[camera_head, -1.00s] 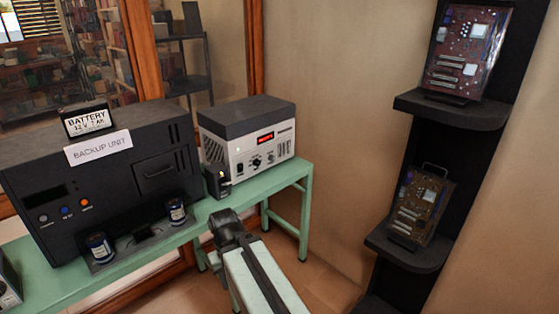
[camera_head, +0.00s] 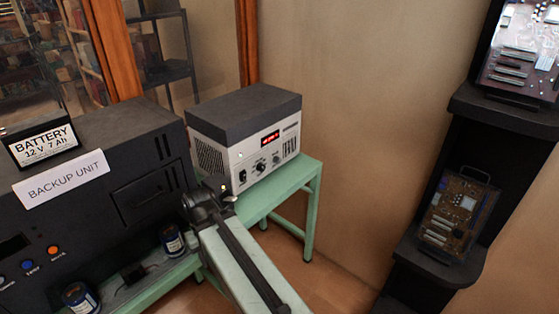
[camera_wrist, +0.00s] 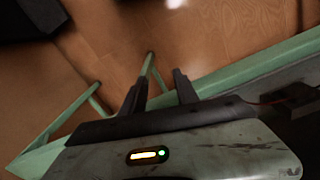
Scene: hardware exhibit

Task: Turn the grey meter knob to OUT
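A light grey meter box (camera_head: 262,152) with a dark top and a red lit display (camera_head: 270,137) stands on the green bench in the head view. A small dark knob (camera_head: 260,167) and other small controls are on its front. I cannot read their markings or tell which way the knob points. My gripper (camera_head: 220,190) is in front of and below the meter's left front corner, apart from the knob. In the wrist view, my gripper's two dark fingers (camera_wrist: 160,90) are spread with nothing between them. The knob is not visible in the wrist view.
A black backup unit (camera_head: 100,180) carries a battery (camera_head: 42,143), with blue cylinders (camera_head: 173,240) at its front. The green bench (camera_head: 285,183) ends right of the meter. A black shelf (camera_head: 440,262) holds circuit boards (camera_head: 458,215). Floor between is free.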

